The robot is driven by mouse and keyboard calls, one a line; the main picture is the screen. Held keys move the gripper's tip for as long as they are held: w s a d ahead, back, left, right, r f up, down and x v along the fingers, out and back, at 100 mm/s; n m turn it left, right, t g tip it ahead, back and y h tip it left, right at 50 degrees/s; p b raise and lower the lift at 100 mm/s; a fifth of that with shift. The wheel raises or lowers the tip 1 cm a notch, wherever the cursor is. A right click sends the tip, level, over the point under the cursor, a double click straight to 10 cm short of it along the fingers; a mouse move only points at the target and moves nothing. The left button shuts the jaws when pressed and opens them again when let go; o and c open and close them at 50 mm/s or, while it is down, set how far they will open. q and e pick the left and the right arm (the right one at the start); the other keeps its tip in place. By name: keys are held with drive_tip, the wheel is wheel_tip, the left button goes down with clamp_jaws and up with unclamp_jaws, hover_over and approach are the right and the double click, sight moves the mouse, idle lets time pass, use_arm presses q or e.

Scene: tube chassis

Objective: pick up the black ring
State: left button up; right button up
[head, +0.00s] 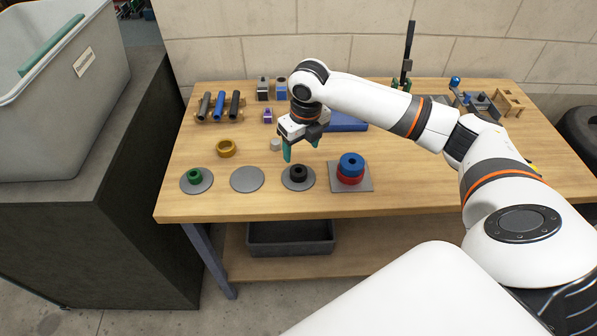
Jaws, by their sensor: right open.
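The black ring (298,173) lies on a round grey plate (298,184) near the front of the wooden table. My right gripper (302,150) is open, pointing down with green fingertips, just above and behind the black ring. It looks empty, and I see no contact with the ring. My left gripper is not in view.
A green ring (195,176) sits on a round plate at the left. An empty round plate (247,179) lies between. Blue (351,164) and red (350,178) rings are stacked on a square plate at right.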

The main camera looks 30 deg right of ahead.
hover_over(299, 169)
drive_tip(key=s, duration=0.2)
drive_tip(key=f, duration=0.4)
drive_tip(key=shift+w+a+f+p, duration=0.1)
drive_tip(key=shift+w+a+p, duration=0.2)
drive_tip(key=shift+a, duration=0.1)
wheel_tip(299, 169, down, 4)
drive_tip(key=shift+w+f+p, duration=0.1)
drive_tip(key=shift+f+p, duration=0.05)
drive_tip(key=shift+p, duration=0.6)
drive_tip(key=shift+w+f, duration=0.1)
drive_tip(key=shift+f, duration=0.35)
drive_tip(key=shift+c, duration=0.2)
